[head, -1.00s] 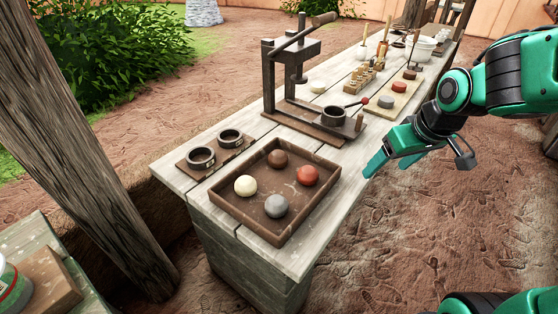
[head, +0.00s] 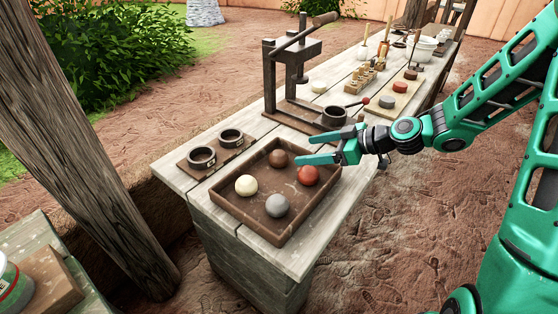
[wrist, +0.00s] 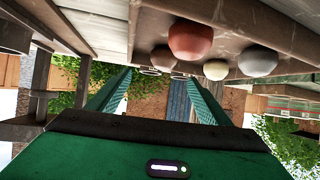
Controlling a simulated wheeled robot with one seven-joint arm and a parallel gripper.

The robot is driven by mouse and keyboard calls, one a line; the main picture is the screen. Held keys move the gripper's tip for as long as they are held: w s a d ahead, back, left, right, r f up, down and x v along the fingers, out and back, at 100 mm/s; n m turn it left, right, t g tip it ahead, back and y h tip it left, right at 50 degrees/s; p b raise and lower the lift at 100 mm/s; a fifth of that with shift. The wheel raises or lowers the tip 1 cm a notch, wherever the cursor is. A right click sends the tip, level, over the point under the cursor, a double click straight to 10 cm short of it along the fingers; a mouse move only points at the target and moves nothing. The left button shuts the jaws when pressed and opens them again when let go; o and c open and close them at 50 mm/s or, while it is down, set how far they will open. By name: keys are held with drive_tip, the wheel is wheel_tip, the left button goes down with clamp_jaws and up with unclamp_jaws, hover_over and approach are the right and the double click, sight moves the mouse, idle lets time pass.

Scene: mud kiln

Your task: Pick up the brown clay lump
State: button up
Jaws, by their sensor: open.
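The brown clay lump (head: 278,158) sits in the far corner of a square brown tray (head: 222,203) on the wooden bench. The tray also holds a red lump (head: 308,175), a cream lump (head: 246,185) and a grey lump (head: 277,205). My gripper (head: 302,147) is open and empty above the tray's far right side, its fingers pointing left toward the brown lump. In the wrist view, which looks upside down, the brown lump (wrist: 164,57) shows beyond and between the spread fingers (wrist: 155,92), with the red lump (wrist: 190,40) nearer.
A dark lever press (head: 290,85) stands just behind the tray, close to my gripper. Two dark rings on a board (head: 214,152) lie to the tray's left. Tools and more lumps stand farther along the bench (head: 340,205). A wooden post (head: 90,150) rises at left.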

sight(279, 156)
drive_tip(key=x, duration=0.5)
drive_tip(key=shift+s+f+x, duration=0.1)
drive_tip(key=shift+s+x, duration=0.05)
drive_tip(key=shift+x, duration=0.75)
drive_tip(key=shift+s+f+x, duration=0.1)
drive_tip(key=shift+x, duration=0.8)
drive_tip(key=shift+s+f+x, duration=0.1)
drive_tip(key=shift+s+x, duration=0.05)
drive_tip(key=shift+x, duration=0.7)
drive_tip(key=shift+r, duration=0.1)
drive_tip(key=shift+c, duration=0.2)
drive_tip(key=c, duration=1.2)
drive_tip(key=shift+c, duration=0.2)
